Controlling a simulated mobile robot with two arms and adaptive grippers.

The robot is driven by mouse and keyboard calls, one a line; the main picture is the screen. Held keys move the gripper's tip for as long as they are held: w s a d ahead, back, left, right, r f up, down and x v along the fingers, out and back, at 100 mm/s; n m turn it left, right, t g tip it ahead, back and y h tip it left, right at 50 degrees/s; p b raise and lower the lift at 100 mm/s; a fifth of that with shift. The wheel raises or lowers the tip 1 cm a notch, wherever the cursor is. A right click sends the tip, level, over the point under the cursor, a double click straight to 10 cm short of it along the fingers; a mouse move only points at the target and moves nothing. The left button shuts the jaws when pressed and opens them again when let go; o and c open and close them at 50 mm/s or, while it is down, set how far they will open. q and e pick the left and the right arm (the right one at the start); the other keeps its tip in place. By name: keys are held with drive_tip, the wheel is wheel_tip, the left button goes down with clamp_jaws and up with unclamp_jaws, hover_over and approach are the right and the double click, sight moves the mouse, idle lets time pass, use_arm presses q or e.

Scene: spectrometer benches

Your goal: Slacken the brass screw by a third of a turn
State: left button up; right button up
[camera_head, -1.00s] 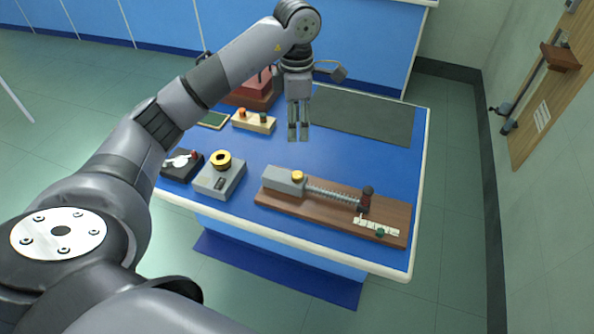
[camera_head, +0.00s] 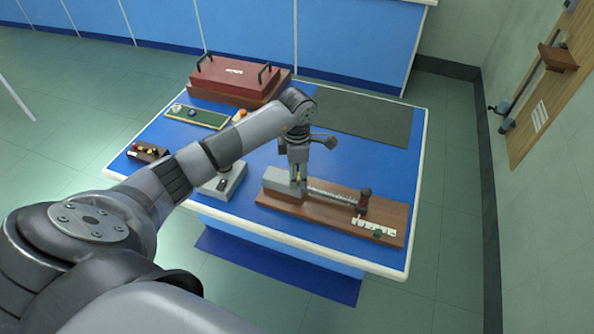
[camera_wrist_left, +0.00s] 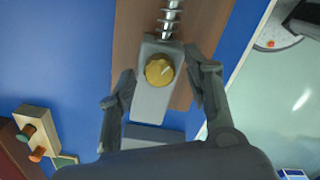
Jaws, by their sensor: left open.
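The brass screw (camera_wrist_left: 159,70) is a round, yellow knurled knob with a pale mark on its face. It sits on top of the grey block (camera_wrist_left: 152,100) at one end of the wooden board. In the wrist view my left gripper (camera_wrist_left: 160,66) is open, with one finger on each side of the block and the screw between them, apart from both fingers. In the head view my left gripper (camera_head: 298,184) points down at the block, and its fingers hide most of the screw (camera_head: 299,172). My right gripper is not in view.
A spring rod (camera_head: 330,193) runs from the block along the wooden board (camera_head: 390,210) to a dark red post (camera_head: 364,198). A grey box (camera_head: 226,182) stands left of the block. A red case (camera_head: 235,75) and a dark mat (camera_head: 365,117) lie farther back.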

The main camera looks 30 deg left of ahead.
use_arm(q)
drive_tip(key=shift+f, duration=0.1)
drive_tip(key=shift+c, duration=0.5)
clamp_jaws()
